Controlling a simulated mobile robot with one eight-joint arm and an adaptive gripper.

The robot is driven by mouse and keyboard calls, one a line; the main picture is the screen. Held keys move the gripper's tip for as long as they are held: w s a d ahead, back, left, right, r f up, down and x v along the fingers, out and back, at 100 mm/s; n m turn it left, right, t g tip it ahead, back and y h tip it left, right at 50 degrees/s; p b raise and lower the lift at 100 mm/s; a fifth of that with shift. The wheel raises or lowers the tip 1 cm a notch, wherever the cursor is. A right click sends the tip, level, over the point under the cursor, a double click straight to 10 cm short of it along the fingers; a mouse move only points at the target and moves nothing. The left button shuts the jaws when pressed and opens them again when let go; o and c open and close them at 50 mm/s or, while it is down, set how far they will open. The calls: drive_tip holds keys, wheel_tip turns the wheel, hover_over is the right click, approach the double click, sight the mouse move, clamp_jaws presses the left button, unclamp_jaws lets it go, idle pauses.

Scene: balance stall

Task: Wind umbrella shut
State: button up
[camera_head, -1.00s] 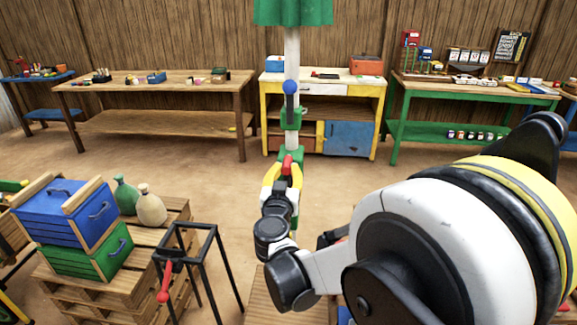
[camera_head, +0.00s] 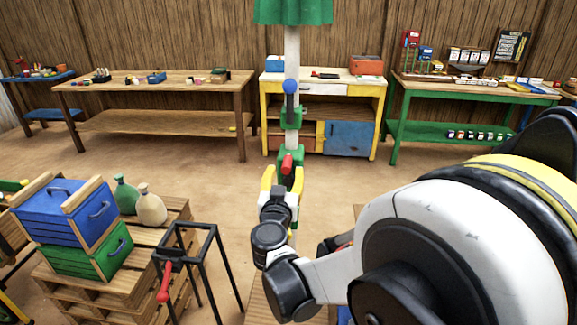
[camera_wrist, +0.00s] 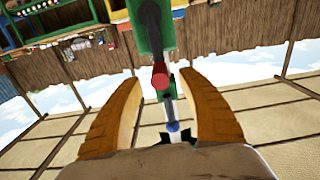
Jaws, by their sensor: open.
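The umbrella's white pole (camera_head: 292,60) stands upright, with the edge of a green canopy (camera_head: 293,10) at the top of the head view. A blue ball knob (camera_head: 290,87) with a dark lever is on the pole above a green bracket. Lower, a red knob (camera_head: 287,164) sits at a green housing (camera_head: 291,155). My gripper (camera_head: 283,172) is open, just below the red knob. In the wrist view the red knob (camera_wrist: 160,75) lies between and beyond the two yellow fingers, with the blue knob (camera_wrist: 173,127) farther away. No contact with the fingers shows.
A black metal stand with a red handle (camera_head: 164,285) is at lower left, beside pallets holding a blue crate (camera_head: 65,210) and a green crate (camera_head: 88,262). Workbenches line the back wall. The floor between is clear. My arm hides the right foreground.

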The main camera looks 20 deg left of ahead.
drive_tip(key=v, duration=0.7)
drive_tip(key=shift+b, duration=0.4)
drive_tip(key=s+d+m+g+h, duration=0.25)
drive_tip(key=d+g+h, duration=0.35)
drive_tip(key=d, duration=2.4)
drive_tip(key=s+d+f+g+y, duration=0.1)
drive_tip(key=s+d+f+g, duration=0.1)
drive_tip(key=s+d, duration=0.3)
drive_tip(key=s+d+f+g+y, duration=0.1)
drive_tip(key=s+d, duration=0.4)
drive_tip(key=s, duration=0.8)
drive_tip(key=shift+f+g, duration=0.75)
drive_tip(key=shift+g, duration=0.05)
drive_tip(key=shift+d, duration=0.1)
